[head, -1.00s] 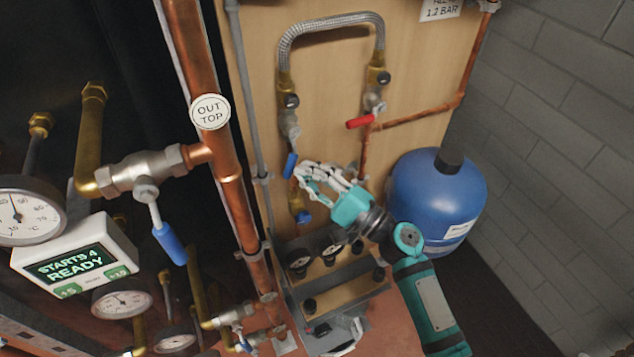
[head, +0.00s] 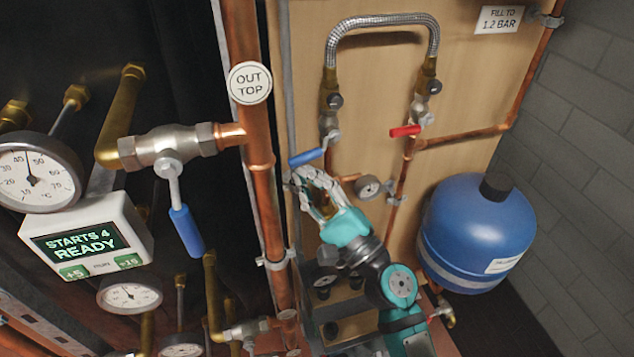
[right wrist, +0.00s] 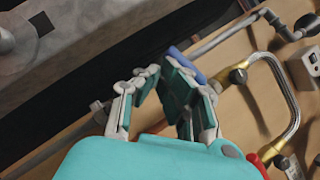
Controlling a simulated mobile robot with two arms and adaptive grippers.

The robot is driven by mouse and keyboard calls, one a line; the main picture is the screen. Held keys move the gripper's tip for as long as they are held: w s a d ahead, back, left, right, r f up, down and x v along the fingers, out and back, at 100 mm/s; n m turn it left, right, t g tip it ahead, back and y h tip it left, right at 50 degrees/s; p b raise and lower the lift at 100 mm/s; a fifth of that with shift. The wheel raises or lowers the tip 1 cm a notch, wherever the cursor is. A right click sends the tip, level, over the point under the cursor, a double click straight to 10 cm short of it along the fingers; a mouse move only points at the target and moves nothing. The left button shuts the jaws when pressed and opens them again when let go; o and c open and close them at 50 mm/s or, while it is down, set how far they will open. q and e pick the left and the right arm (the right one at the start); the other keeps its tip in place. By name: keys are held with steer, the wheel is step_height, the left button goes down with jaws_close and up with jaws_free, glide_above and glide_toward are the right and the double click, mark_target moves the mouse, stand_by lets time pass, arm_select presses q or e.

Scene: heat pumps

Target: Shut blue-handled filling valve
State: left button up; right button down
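The blue-handled filling valve sits below the left end of the braided hose. Its blue handle (head: 307,157) points left and slightly down, nearly across the pipe. My right gripper (head: 303,180) is just below the handle, fingertips close to it. In the right wrist view the blue handle (right wrist: 187,65) shows just past the right-hand finger, outside the gap between the fingers (right wrist: 158,75); whether they touch is hard to tell. The fingertips look close together, but how far they are closed is unclear. My left gripper is not in view.
A red handle (head: 405,130) sits on the hose's right leg, with a small gauge (head: 368,187) below. A blue tank (head: 475,235) stands at right. Another blue lever (head: 186,230) hangs near the copper riser (head: 262,190) at left.

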steer(key=shift+s+a+r, duration=0.15)
steer(key=shift+a+r, duration=0.35)
steer(key=shift+r, duration=0.2)
stand_by(0.4)
steer(key=v, duration=1.2)
